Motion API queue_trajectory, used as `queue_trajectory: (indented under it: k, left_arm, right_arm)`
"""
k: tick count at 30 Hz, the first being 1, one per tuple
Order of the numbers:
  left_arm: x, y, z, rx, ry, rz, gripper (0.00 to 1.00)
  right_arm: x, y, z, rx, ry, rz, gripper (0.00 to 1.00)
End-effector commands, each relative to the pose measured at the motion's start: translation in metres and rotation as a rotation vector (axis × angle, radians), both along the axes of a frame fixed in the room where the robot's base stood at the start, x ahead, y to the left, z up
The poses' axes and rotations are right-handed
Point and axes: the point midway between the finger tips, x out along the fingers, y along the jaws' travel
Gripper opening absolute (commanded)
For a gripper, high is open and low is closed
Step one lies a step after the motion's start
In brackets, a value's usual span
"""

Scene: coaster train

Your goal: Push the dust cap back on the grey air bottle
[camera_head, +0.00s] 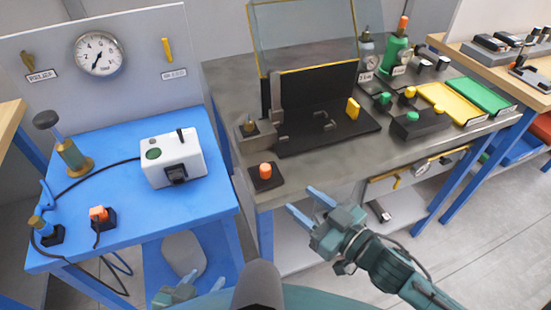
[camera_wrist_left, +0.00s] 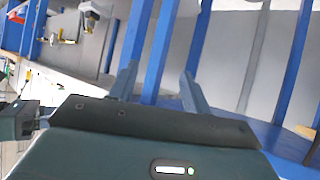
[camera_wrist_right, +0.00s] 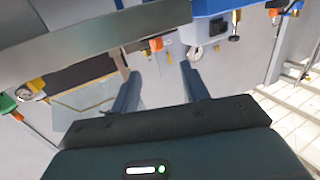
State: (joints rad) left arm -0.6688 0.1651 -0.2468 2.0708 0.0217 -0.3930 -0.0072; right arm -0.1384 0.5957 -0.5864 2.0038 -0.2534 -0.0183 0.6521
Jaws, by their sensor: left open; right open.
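The grey air bottle (camera_head: 366,54) stands at the back of the grey bench, beside a green bottle (camera_head: 396,52) with an orange top (camera_head: 403,25). The grey bottle's top is small and dark here, and I cannot tell its fittings. An orange cap-like piece (camera_head: 265,170) sits on a black block at the bench's front left corner; it also shows in the right wrist view (camera_wrist_right: 155,45). I cannot tell which piece is the dust cap. My right gripper (camera_head: 301,198) is open and empty before the bench's front edge. My left gripper (camera_head: 203,281) is open, low at the bottom edge.
A black fixture with a clear raised panel (camera_head: 305,38) occupies the bench middle. Black blocks with knobs (camera_head: 418,123) and yellow (camera_head: 447,101) and green (camera_head: 484,96) trays lie right. The blue table (camera_head: 120,190) holds a white box (camera_head: 172,158) and a brass-based valve (camera_head: 73,157).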

Motion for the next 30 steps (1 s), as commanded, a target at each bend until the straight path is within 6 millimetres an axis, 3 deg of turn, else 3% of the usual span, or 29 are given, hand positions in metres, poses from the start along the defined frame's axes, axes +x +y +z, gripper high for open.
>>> queue_trajectory:
  k: [5,15,23,30]
  left_arm:
    - [0.0,0.0,0.001,0.001,0.0,-0.001,0.48]
    - [-0.001,0.003,0.003,0.008,0.01,0.003,0.48]
    - [-0.003,0.005,0.0,0.014,0.022,0.005,0.48]
    - [-0.001,0.007,0.004,0.014,0.024,0.016,0.48]
  right_arm:
    - [0.006,0.005,0.002,0.003,-0.005,0.009,0.45]
    - [0.052,0.043,0.0,0.003,-0.006,0.008,0.45]
    - [0.068,0.056,0.0,0.002,-0.005,0.008,0.45]
    - [0.097,0.076,0.001,0.003,-0.004,0.007,0.45]
